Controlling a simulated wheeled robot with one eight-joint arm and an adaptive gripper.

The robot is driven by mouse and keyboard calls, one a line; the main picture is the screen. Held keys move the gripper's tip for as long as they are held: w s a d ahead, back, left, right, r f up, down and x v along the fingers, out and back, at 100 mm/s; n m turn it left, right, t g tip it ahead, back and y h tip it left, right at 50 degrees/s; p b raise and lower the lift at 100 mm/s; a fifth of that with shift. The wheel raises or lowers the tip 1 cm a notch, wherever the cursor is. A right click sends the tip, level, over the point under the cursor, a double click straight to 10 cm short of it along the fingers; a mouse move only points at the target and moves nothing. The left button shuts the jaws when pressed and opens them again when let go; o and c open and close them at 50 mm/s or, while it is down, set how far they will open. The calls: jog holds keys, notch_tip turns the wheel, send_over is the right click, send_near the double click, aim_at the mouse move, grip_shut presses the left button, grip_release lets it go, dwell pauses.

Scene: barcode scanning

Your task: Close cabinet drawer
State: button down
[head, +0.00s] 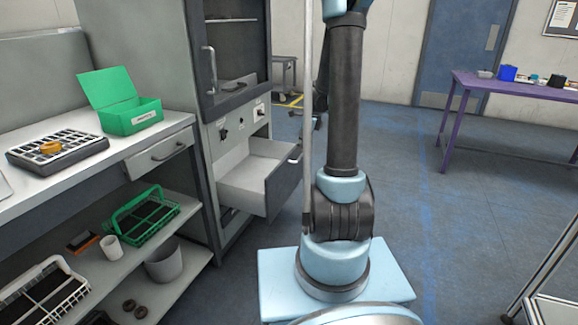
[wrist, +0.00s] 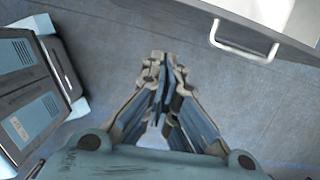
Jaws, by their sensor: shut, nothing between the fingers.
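The cabinet drawer (head: 284,188) is pulled out from the lower part of the tall grey cabinet (head: 150,65). Its pale inside shows and looks empty, and a bar handle (head: 296,156) is on its front. In the wrist view, a light handle (wrist: 243,47) sticks out from a pale panel at the upper right, which looks like the drawer. My gripper (wrist: 160,62) is shut and empty, with its fingertips together, left of that handle and apart from it.
A workbench (head: 150,143) with a green box (head: 130,118) and a dark rack (head: 58,150) stands at the left. Its lower shelf holds baskets and cups. A purple table (head: 510,86) stands at the far right. The floor (head: 440,220) right of my arm is clear.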

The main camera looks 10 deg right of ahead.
jog(key=w+a+f, duration=0.4)
jog(key=a+f, duration=0.1)
jog(key=f, duration=0.5)
jog(key=shift+a+f+m, duration=0.2)
jog(key=shift+m, duration=0.1)
dwell(0.4)
